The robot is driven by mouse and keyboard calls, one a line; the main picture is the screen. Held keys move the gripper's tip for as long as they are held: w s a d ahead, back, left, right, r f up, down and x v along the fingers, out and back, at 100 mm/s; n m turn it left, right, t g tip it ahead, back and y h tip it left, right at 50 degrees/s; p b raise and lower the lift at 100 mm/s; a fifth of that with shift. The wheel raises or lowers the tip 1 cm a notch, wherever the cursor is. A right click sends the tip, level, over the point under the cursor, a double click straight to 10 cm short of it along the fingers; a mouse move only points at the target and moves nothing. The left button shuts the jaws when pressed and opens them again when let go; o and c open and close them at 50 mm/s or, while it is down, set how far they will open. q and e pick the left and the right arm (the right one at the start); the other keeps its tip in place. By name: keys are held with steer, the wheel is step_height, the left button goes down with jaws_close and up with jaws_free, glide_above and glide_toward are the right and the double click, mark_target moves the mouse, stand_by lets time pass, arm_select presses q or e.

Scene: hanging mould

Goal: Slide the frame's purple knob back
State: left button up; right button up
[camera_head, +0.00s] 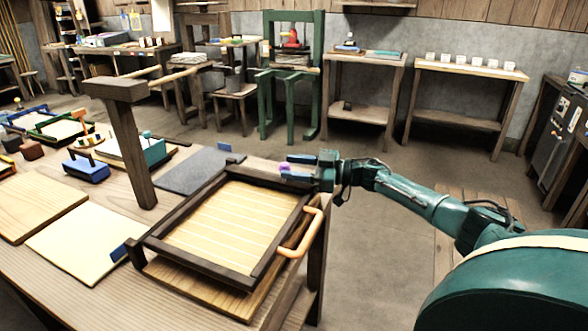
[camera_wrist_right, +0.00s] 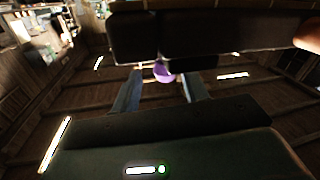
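The dark wooden frame (camera_head: 162,232) lies on the bench with a pale slatted panel inside it and a light wooden handle (camera_head: 314,232) on its right side. The small purple knob (camera_head: 284,168) shows at the frame's far right corner. My right gripper (camera_head: 291,167) comes in from the right, its blue fingers apart on either side of the knob. In the right wrist view the knob (camera_wrist_right: 162,73) sits between the spread fingers, partly hidden by a dark bar above it; I see gaps beside it. My left gripper is in neither view.
A wooden post (camera_head: 133,150) with an arm rises left of the frame. A grey mat (camera_head: 195,170) lies behind the frame, and a pale board (camera_head: 88,233) lies to its left. A blue block (camera_head: 86,170) and other tools crowd the bench's left end.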

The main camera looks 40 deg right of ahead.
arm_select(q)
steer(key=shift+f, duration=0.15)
arm_select(e)
steer(key=shift+o, duration=0.4)
steer(key=shift+a, duration=0.1)
steer(key=shift+s+d, duration=0.35)
steer(key=shift+s, duration=0.1)
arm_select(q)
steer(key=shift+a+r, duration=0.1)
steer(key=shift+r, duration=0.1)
arm_select(e)
steer(key=v, duration=1.2)
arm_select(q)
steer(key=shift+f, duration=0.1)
arm_select(e)
steer(key=shift+d, duration=0.1)
